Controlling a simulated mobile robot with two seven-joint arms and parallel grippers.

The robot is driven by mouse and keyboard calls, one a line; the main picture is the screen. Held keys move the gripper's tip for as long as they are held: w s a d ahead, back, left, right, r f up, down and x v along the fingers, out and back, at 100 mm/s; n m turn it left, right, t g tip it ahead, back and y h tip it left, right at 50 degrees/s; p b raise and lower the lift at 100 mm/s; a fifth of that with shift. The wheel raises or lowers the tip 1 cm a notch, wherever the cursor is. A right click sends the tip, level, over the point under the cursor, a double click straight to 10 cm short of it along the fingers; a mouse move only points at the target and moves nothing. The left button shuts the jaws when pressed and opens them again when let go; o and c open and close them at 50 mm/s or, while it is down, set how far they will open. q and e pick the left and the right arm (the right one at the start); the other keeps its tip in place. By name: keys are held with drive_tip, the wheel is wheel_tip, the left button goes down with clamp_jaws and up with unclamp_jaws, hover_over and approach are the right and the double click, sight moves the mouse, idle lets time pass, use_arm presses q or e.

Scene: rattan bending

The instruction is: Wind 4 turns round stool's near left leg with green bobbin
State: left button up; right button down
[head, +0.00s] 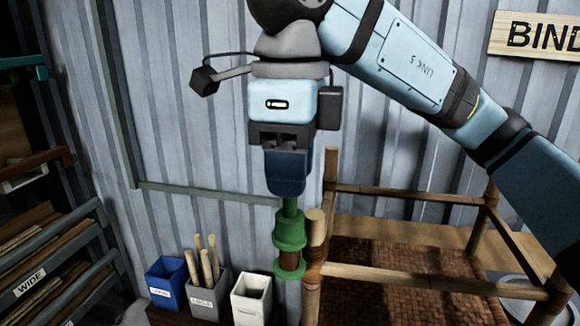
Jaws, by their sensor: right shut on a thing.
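My right gripper (288,188) comes down from above, shut on the green bobbin (289,232) by its upper stem. The bobbin hangs upright, with brown material between its green flanges. It is just left of the stool's near left leg (314,228), very close to it; I cannot tell whether they touch. The stool (400,278) is made of tan poles with a woven brown seat. A darker brown band shows on the near left leg beside the bobbin; I cannot count turns there. My left gripper is not in view.
A blue bin (166,284), a grey bin (207,303) holding several sticks and a white bin (251,300) stand left of the stool. A rack (70,280) labelled WIDE is at far left. A corrugated wall (180,100) closes the back. A round metal pan (522,288) is partly hidden at right.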

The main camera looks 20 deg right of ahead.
wheel_tip(320, 180, up, 4)
drive_tip(key=shift+r+p, duration=0.1)
drive_tip(key=shift+p, duration=1.15)
wheel_tip(320, 180, up, 5)
drive_tip(key=p, duration=0.3)
drive_tip(key=shift+p, duration=0.35)
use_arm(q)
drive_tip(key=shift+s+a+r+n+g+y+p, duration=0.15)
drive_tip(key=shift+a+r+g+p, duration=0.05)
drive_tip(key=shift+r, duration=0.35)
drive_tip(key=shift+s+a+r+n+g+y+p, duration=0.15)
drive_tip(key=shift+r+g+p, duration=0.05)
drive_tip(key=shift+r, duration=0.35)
use_arm(e)
drive_tip(key=shift+r, duration=0.6)
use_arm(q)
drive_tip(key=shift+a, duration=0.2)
